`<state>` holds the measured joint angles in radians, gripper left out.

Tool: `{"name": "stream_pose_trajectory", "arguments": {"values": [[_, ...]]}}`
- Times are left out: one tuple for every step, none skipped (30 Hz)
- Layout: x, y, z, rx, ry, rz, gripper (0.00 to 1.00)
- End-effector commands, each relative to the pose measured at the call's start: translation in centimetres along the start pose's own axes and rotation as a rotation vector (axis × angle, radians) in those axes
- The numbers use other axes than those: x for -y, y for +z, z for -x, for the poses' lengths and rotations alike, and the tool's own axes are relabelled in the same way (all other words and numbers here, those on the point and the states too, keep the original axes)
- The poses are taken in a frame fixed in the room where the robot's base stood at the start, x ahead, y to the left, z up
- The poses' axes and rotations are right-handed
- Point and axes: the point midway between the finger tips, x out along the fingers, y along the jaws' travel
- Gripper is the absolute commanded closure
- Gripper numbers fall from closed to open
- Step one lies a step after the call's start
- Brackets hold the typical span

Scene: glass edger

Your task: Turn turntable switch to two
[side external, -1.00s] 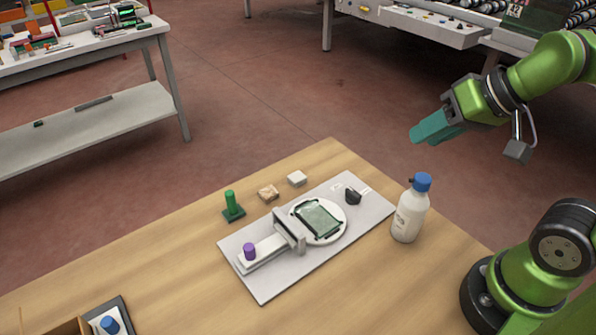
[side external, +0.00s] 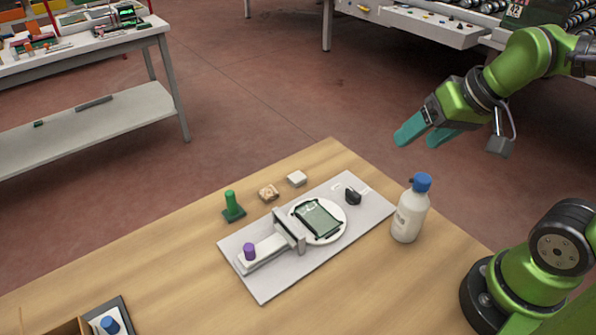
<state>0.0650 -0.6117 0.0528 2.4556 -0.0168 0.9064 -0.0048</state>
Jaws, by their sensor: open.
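The glass edger is a grey plate (side external: 270,285) on the wooden table, with a round white turntable (side external: 336,233) carrying a dark-framed piece of glass (side external: 318,219). A small black switch knob (side external: 352,196) stands on the plate beyond the turntable, near its far right end. Pale markings lie beside the knob, too small to read. A purple knob (side external: 249,251) sits on the slide at the plate's near left end. My gripper (side external: 420,139) has teal fingers, is open and empty, and hangs in the air above and to the right of the black knob, well apart from it.
A white bottle with a blue cap (side external: 410,212) stands right of the plate, below my gripper. A green-handled tool (side external: 232,206), a brown block (side external: 268,193) and a white block (side external: 297,178) lie behind the plate. A tray (side external: 121,312) is at the lower left.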

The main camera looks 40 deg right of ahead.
Motion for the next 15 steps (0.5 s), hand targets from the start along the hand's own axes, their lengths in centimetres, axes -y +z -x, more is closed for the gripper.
{"name": "stream_pose_trajectory", "arguments": {"values": [[0.0,-0.7,-1.1,0.044,0.041,0.041,0.30],[0.0,-1.0,-1.7,0.073,0.062,0.088,0.30],[0.2,-1.6,-2.5,0.115,0.087,0.172,0.30],[0.3,-2.0,-3.2,0.149,0.102,0.244,0.30],[0.5,-2.4,-3.9,0.185,0.111,0.321,0.30],[0.7,-2.9,-4.8,0.234,0.117,0.432,0.30],[0.9,-3.3,-5.5,0.273,0.117,0.520,0.30],[1.1,-3.6,-6.2,0.312,0.111,0.613,0.30],[1.4,-4.1,-7.1,0.363,0.094,0.741,0.30],[1.5,-4.4,-7.7,0.399,0.077,0.836,0.30],[1.8,-4.7,-8.3,0.430,0.056,0.930,0.30],[2.0,-5.1,-9.0,0.470,0.023,1.051,0.30],[2.3,-5.4,-9.5,0.494,-0.004,1.142,0.30],[2.5,-5.7,-9.9,0.516,-0.032,1.229,0.30],[2.8,-6.0,-10.3,0.539,-0.068,1.338,0.30]]}}
